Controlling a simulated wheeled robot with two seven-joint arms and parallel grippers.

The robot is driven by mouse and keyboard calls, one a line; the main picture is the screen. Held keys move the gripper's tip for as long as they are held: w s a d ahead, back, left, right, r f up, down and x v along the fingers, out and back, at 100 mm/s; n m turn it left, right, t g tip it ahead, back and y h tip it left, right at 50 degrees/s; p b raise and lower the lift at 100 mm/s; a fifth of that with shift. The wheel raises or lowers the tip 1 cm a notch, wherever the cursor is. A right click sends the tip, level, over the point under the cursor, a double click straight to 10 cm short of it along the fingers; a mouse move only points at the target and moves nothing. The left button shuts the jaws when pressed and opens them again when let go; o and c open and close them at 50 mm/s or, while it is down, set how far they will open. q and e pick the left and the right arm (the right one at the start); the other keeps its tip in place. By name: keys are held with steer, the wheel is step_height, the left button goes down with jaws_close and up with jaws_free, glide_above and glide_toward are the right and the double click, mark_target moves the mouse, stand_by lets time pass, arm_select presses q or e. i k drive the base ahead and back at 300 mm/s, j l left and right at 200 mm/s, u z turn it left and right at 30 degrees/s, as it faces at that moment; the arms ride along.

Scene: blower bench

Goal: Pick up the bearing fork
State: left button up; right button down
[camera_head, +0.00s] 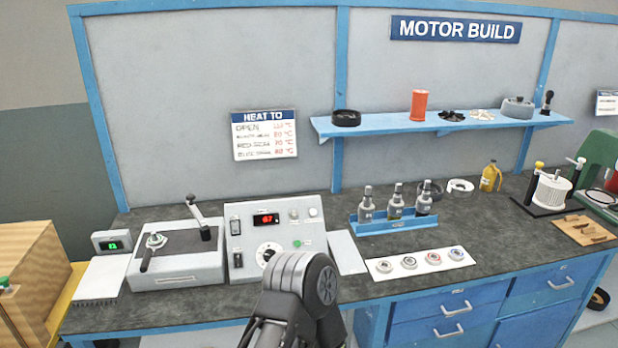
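A tool with a dark handle and a small metallic head, which looks like the bearing fork (147,260), lies on the left part of the grey heater box (178,281) at the left of the bench. Its exact head shape is too small to tell. One of my arm links, grey and black, rises at the bottom centre, in front of the control panel and well to the right of the tool. No gripper fingers show, so neither gripper can be seen, and nothing in view touches the tool.
A lever with a black block (203,220) stands at the heater's back. The control panel (275,240) is right of it. A white strip with several rings (455,256) and a blue rack of bottles (372,228) stand farther right. A wooden crate (30,275) is left.

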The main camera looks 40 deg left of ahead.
mark_target(149, 251)
steer(key=u, duration=1.95)
